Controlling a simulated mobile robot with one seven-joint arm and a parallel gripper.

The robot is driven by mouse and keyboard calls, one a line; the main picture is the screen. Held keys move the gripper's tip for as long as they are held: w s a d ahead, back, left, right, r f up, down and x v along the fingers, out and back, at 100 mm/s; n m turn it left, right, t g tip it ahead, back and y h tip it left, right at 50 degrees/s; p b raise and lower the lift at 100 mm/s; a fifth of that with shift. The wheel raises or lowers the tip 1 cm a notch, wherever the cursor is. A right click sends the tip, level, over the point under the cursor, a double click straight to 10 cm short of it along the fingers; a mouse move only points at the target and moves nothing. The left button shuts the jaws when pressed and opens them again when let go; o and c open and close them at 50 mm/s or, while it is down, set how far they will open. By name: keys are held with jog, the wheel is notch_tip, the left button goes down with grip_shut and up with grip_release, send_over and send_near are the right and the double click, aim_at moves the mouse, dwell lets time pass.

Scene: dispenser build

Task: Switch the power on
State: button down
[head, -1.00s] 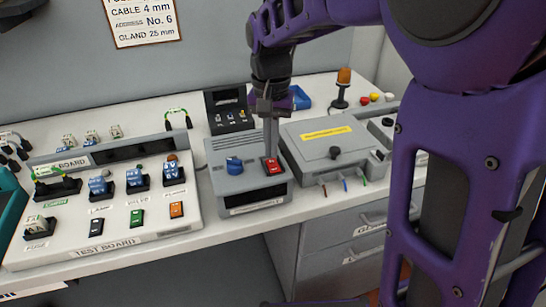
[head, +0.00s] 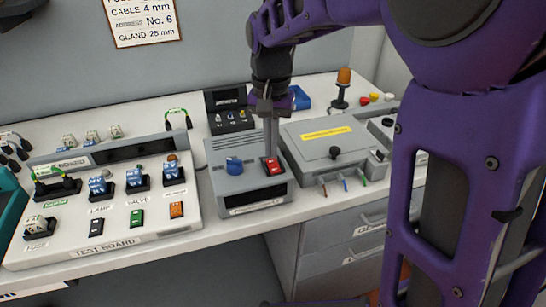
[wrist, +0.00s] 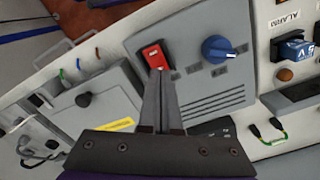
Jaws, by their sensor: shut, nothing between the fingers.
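The grey power unit (head: 235,190) stands on the bench to the right of the test board, with a red rocker switch (head: 273,166) and a blue knob (head: 234,165) on its sloped top. In the wrist view the red switch (wrist: 153,56) lies just beyond the fingertips, and the blue knob (wrist: 217,48) is to its right. My gripper (head: 271,155) points down, shut and empty, with its tips at the rear edge of the switch. In the wrist view my gripper (wrist: 158,72) overlaps the switch's near end; I cannot tell whether it touches.
The test board (head: 110,240) with several switches and plugs is at left. A grey case (head: 330,140) with a yellow label stands close on the right. Behind are a black device with a small screen (head: 230,97) and an orange beacon (head: 343,76).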

aim_at(271, 161)
jog(key=shift+f+b, duration=0.55)
jog(key=shift+f, duration=0.4)
dwell(0.5)
jog(key=shift+r, duration=0.15)
notch_tip(271, 161, up, 7)
jog(key=p, duration=0.6)
jog(key=shift+a, duration=0.1)
dwell(0.4)
